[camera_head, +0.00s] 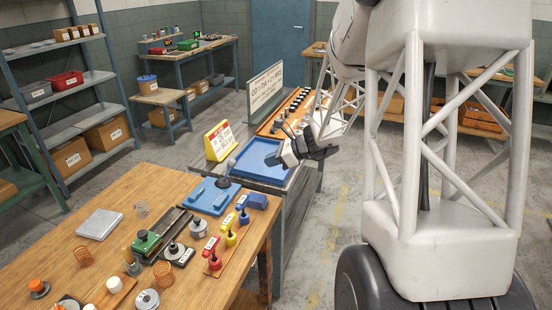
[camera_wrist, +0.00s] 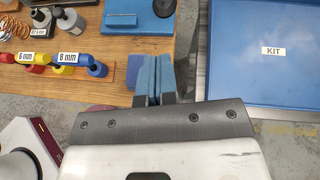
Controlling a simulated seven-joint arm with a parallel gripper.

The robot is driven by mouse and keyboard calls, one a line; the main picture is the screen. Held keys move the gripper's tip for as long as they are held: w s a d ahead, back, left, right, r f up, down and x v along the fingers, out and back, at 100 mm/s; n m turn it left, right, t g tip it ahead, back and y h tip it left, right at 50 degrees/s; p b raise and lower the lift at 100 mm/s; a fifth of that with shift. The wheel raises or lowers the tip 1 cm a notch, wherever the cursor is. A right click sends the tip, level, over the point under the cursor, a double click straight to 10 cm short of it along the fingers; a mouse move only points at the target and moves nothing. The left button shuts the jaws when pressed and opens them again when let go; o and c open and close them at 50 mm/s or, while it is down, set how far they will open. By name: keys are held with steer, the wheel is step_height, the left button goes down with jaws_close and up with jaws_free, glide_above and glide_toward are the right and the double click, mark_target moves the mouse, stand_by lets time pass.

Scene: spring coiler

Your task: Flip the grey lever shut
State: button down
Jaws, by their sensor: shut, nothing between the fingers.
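The likely lever is an upright dark grey stem with a round knob (camera_head: 231,163), standing at the right end of a blue fixture (camera_head: 210,197) on the wooden bench. In the wrist view the fixture (camera_wrist: 138,19) lies at the top, with a dark round knob (camera_wrist: 165,7) at its right end. My gripper (camera_head: 272,159) is up over the blue kit tray's near side, right of the knob and apart from it. Its blue fingers (camera_wrist: 152,78) are pressed together and empty. The lever's pivot is too small to make out.
Red, yellow and blue handled tools (camera_head: 230,238) stand along the bench's right edge, with a blue block (camera_head: 257,201) beside them. The blue kit tray (camera_head: 248,174) lies on the grey table beyond. A yellow sign (camera_head: 219,141) stands behind the fixture.

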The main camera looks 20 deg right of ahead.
mark_target(235, 161)
steer(key=w+a+f, duration=0.2)
steer(key=w+a, duration=0.3)
steer(key=a, duration=0.2)
steer(key=shift+w+a+f, duration=0.25)
steer(key=shift+a, duration=0.15)
steer(key=shift+a+r, duration=0.1)
stand_by(0.4)
steer(key=shift+w+a+r+g+h, duration=0.6)
steer(key=shift+w+g+h, duration=0.1)
steer(key=shift+h, duration=0.1)
steer(key=shift+w+a+r+g+h, duration=0.4)
steer(key=shift+w+a+g+h, duration=0.25)
steer(key=shift+w+a, duration=0.1)
steer(key=shift+w+a+r+g+h, duration=0.4)
steer(key=shift+w+a+g+h, duration=0.15)
steer(key=shift+w+a+h, duration=0.15)
steer(key=shift+w+a+m+g+h, duration=0.15)
steer(key=shift+w+a+g+h, duration=0.5)
steer(key=shift+w+a, duration=0.4)
steer(key=shift+w+a+m+g+h, duration=0.15)
steer(key=shift+w+a+g+h, duration=0.45)
steer(key=shift+w+a, duration=0.45)
